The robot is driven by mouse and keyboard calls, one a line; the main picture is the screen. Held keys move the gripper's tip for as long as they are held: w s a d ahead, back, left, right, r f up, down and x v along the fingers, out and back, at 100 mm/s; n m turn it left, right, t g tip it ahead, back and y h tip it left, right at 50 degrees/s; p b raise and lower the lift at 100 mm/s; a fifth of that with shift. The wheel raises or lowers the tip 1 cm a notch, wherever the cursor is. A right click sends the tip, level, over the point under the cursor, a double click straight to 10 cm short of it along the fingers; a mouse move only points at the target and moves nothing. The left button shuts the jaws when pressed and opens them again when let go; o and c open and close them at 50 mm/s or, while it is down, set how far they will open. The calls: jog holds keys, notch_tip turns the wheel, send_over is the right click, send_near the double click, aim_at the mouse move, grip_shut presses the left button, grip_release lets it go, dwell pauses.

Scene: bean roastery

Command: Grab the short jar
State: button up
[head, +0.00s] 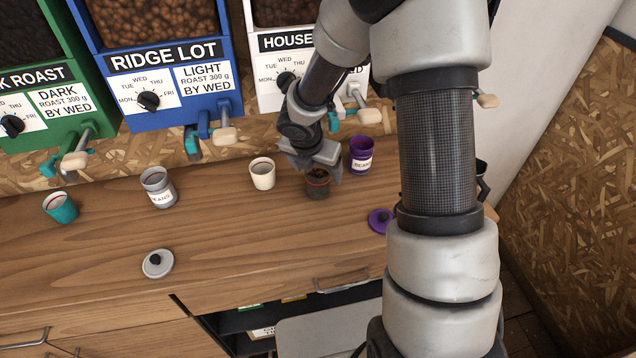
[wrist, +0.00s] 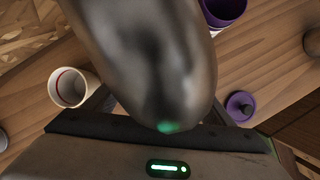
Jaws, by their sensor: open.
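Two jars labelled BEANS stand on the wooden counter: a grey jar (head: 158,190) left of centre and a purple jar (head: 361,157) to the right. I cannot tell surely which is the short one. My gripper (head: 320,170) is open, pointing down at a small dark pot (head: 318,188) with brown contents, just left of the purple jar; I cannot tell whether it touches the pot. In the wrist view the purple jar (wrist: 222,10) shows at the top right, partly cut off.
A cream cup (head: 262,176) stands left of my gripper, a teal cup (head: 61,208) at the far left. A grey lid (head: 158,263) and a purple lid (head: 380,220) lie on the counter. Bean dispensers (head: 165,65) with taps line the back.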

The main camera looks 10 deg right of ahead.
jog(key=shift+f, duration=0.15)
jog(key=c, duration=1.8)
